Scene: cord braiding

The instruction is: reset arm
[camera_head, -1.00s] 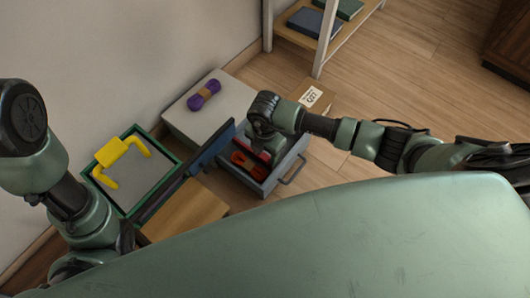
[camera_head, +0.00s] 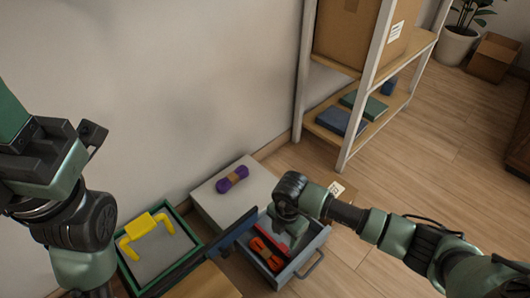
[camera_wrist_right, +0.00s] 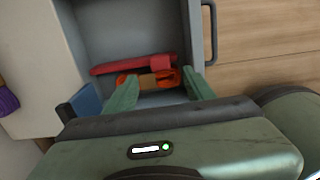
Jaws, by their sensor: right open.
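My right gripper (camera_wrist_right: 162,92) is open, its two green fingers reaching down into the open grey drawer (camera_wrist_right: 91,28). An orange cord bundle (camera_wrist_right: 169,78) with a brown band lies in the drawer between and just beyond the fingertips; contact cannot be told. A red item (camera_wrist_right: 133,65) lies beside it. In the head view the orange bundle (camera_head: 266,252) shows below my right wrist, which hides part of the drawer (camera_head: 312,247). My left arm stands raised at the left edge of the head view, with dark gripper parts (camera_head: 66,150) whose opening is unclear.
A purple cord bundle (camera_head: 232,179) lies on the white cabinet top (camera_head: 213,205). A green-rimmed tray (camera_head: 186,222) with a yellow handle-shaped piece (camera_head: 147,231) stands left. A dark blue bar runs beside it.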

